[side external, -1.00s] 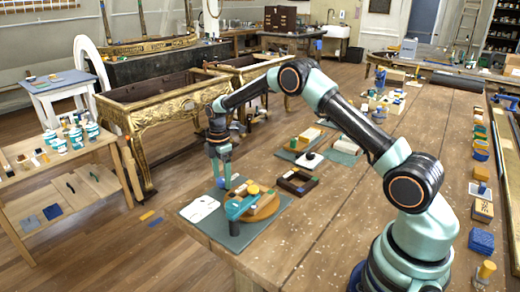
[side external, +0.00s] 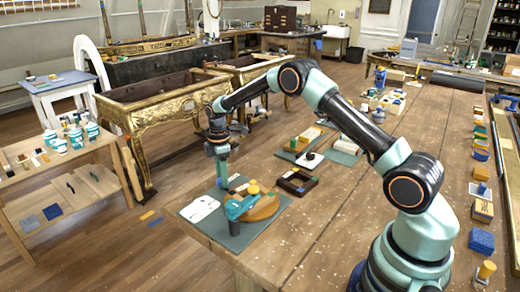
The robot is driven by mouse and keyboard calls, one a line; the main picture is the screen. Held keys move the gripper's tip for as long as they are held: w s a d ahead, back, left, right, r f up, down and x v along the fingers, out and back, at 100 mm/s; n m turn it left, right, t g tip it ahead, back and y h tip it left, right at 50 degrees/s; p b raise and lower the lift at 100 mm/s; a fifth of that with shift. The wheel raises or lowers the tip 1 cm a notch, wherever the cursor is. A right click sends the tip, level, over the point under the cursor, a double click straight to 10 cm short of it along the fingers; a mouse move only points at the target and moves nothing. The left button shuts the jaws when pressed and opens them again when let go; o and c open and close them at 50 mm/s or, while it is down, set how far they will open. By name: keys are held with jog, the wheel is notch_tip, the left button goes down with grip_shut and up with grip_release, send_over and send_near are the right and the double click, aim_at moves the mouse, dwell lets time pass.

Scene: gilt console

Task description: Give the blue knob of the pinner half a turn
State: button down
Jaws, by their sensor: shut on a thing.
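The pinner (side external: 236,209) is a teal tool on a dark green mat (side external: 230,241) at the near left corner of the long wooden table. It stands against a round wooden piece with a yellow knob (side external: 253,188) on top. My gripper (side external: 222,181) points straight down at the far left end of the pinner. It is shut on the blue knob, which is mostly hidden by the fingers. The fingers show nearly edge-on, one in front of the other.
A white sheet (side external: 199,208) lies left of the pinner. A dark wooden tray (side external: 297,182) and blocks on green mats stand behind it to the right. The table's left edge is close to the mat. Small blocks line the table's right side.

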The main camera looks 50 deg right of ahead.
jog(key=m, duration=0.4)
jog(key=shift+m, duration=0.3)
jog(key=m, duration=0.4)
jog(key=shift+m, duration=0.3)
jog(key=m, duration=0.4)
jog(key=shift+r+m, duration=0.1)
jog(key=shift+m, duration=0.2)
jog(key=m, duration=0.3)
jog(key=shift+m, duration=0.3)
jog(key=m, duration=1.2)
jog(key=shift+m, duration=2)
